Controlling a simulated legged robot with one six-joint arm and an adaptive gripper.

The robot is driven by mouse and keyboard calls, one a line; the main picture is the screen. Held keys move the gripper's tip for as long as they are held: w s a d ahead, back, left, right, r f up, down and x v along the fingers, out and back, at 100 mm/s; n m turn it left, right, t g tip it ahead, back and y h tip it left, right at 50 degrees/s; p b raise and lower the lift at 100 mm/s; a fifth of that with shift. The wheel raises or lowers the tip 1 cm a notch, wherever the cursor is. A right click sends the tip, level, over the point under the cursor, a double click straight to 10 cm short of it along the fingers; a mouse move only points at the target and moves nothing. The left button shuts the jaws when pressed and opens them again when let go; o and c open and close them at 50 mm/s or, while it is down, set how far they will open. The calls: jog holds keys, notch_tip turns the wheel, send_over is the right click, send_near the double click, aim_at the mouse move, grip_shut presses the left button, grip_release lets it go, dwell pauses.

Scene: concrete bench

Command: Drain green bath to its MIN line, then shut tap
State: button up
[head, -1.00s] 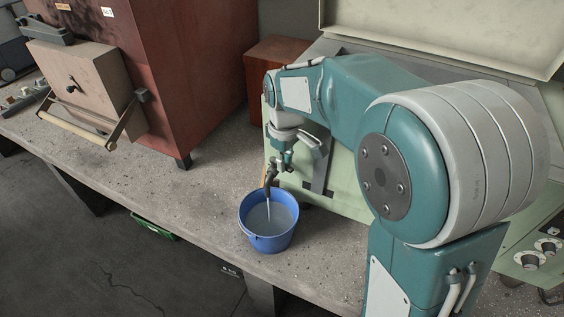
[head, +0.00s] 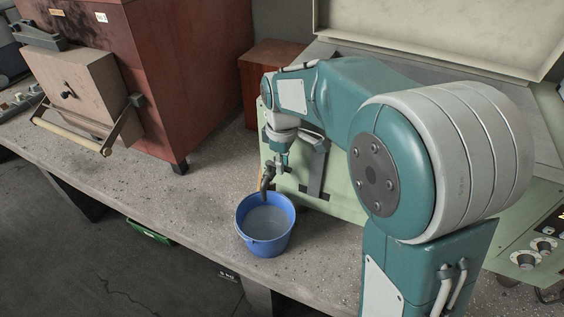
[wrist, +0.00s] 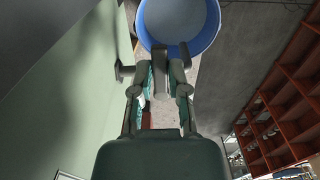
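The pale green bath (head: 340,190) stands on the bench, mostly behind my arm. Its water level and MIN line cannot be made out. The tap (head: 267,176) sticks out from its front over a blue bucket (head: 279,247), also in the wrist view (wrist: 212,35). Greyish water (head: 266,221) lies in the bucket, and no stream shows from the spout. My gripper (head: 283,160) is at the tap. In the wrist view, my gripper's fingers (wrist: 166,78) stand apart around dark tap parts. Whether they grip the handle is hidden.
A red-brown furnace-like cabinet (head: 150,75) with a barred door stands at left on the concrete bench (head: 190,205). A smaller red-brown box (head: 268,70) is behind. The bucket stands near the front bench edge. Knobs (head: 535,250) sit at right.

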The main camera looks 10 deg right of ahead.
jog(key=o, duration=0.3)
jog(key=shift+f, duration=0.1)
notch_tip(320, 180, up, 12)
dwell(0.5)
jog(key=s+d+f+m+t, duration=0.2)
jog(key=s+m, duration=0.3)
jog(key=s, duration=0.6)
jog(key=s+d+f+m+t, duration=0.2)
jog(key=s+d+m, duration=0.3)
jog(key=s, duration=0.5)
jog(key=shift+s+m+t, duration=0.35)
jog(key=shift+m+t, duration=0.35)
jog(key=shift+t, duration=0.1)
